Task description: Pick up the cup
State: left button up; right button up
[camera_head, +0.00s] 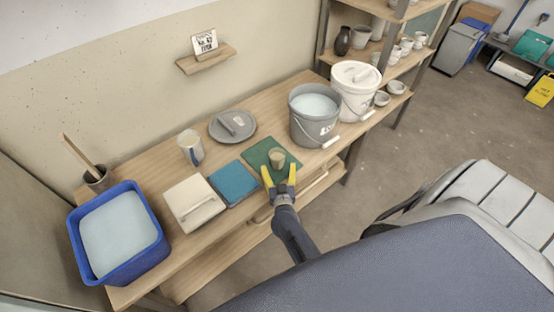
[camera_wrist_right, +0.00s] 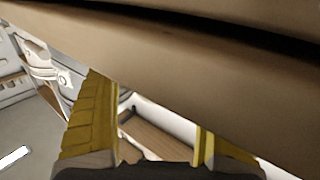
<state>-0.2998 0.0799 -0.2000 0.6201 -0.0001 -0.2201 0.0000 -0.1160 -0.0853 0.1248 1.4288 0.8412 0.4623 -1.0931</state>
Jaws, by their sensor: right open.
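A small tan cup (camera_head: 277,157) stands upright on a dark green tile (camera_head: 257,149) near the front edge of the workbench. My right gripper (camera_head: 279,173) is open, its yellow fingers pointing at the cup from the front. The fingertips are close to the cup's near side; I cannot tell whether they touch it. In the right wrist view the two yellow fingers (camera_wrist_right: 150,125) are apart, and a large brown surface (camera_wrist_right: 200,70) crosses above them; I cannot tell what it is. My left gripper is not in view.
A grey bucket (camera_head: 302,130) and a white lidded bucket (camera_head: 356,87) stand right of the tile. A blue tile (camera_head: 233,182), a pale slab (camera_head: 193,202) and a blue tub (camera_head: 116,232) lie to the left. A grey lid (camera_head: 245,137) lies behind.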

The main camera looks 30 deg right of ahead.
aim_at(278, 166)
jog(key=shift+x, duration=2.35)
jog(key=c, duration=1.4)
